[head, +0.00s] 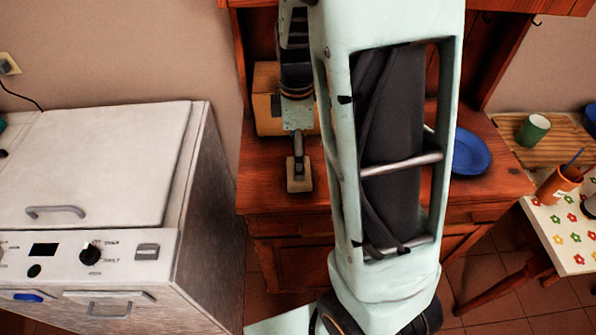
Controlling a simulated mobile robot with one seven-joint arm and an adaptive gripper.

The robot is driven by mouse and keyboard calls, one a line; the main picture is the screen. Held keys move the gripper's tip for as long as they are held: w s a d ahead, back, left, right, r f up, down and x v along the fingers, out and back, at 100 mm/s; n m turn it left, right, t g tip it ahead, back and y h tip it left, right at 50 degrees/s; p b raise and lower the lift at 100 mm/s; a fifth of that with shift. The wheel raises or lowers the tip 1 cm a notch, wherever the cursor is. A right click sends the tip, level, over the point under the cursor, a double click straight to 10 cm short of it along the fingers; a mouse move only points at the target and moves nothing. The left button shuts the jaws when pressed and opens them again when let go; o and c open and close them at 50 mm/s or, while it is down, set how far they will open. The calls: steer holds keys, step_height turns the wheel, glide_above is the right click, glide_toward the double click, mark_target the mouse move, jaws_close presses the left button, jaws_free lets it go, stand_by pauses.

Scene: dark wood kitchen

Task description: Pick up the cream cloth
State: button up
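A small cream, flat-topped piece (300,185), which looks like the cream cloth, is at the front part of the brown wooden cabinet top. My gripper (298,165) points down at it from behind, and its fingertip end overlaps the piece in the head view. The fingers are seen edge-on as one narrow dark shape. I cannot tell whether they are open or shut, or whether they grip the cloth or only stand over it. My large pale green arm hides the middle of the cabinet top.
A tan box (266,98) stands behind my gripper. A blue plate (471,152) lies right of my arm. A white appliance (95,165) fills the left. At right are a green cup (533,130), an orange holder (558,185) and a flower-patterned table (570,235).

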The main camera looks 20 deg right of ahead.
mark_target(306, 186)
steer(key=f, duration=0.5)
steer(key=shift+s+d+f, duration=0.1)
steer(key=shift+d+f, duration=0.05)
steer(key=shift+d, duration=0.1)
steer(key=c, duration=1)
